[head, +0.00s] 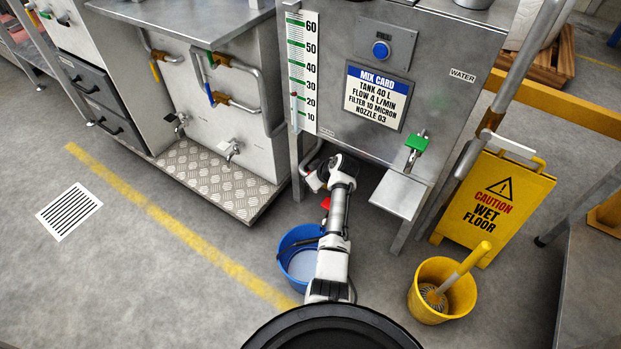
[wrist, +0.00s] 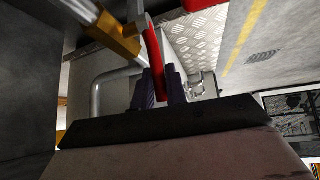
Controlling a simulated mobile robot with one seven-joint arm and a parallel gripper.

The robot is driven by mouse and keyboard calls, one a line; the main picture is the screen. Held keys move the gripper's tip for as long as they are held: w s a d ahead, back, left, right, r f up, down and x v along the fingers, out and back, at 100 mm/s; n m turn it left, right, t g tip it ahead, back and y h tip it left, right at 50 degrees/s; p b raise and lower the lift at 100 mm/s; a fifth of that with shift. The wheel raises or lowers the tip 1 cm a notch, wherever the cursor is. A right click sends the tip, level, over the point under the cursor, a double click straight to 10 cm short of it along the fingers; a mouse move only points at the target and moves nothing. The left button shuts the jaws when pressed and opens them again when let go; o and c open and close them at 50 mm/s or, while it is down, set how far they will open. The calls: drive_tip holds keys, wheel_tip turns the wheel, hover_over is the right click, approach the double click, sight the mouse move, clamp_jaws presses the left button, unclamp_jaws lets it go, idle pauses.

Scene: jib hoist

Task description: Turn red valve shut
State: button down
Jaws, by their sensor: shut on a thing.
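The red valve handle (wrist: 154,52) is a thin red lever in the wrist view, beside a brass valve body (wrist: 119,36) on a grey pipe. My gripper (wrist: 162,78) has its dark fingers closed on the lever, one on each side.
A blue bucket (head: 284,243) stands on the floor beside my arm. A yellow bucket (head: 424,311) with a brush and a yellow wet-floor sign (head: 490,208) stand to the right. A green-handled tap (head: 416,142) is on the cabinet (head: 350,115). The floor at left is clear.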

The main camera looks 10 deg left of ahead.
drive_tip(key=c, duration=1.4)
unclamp_jaws()
drive_tip(key=p+v, duration=1.2)
drive_tip(key=v, duration=0.1)
drive_tip(key=shift+d+r, duration=0.2)
drive_tip(key=shift+r, duration=0.1)
drive_tip(key=shift+s, duration=0.15)
drive_tip(key=shift+c, duration=0.5)
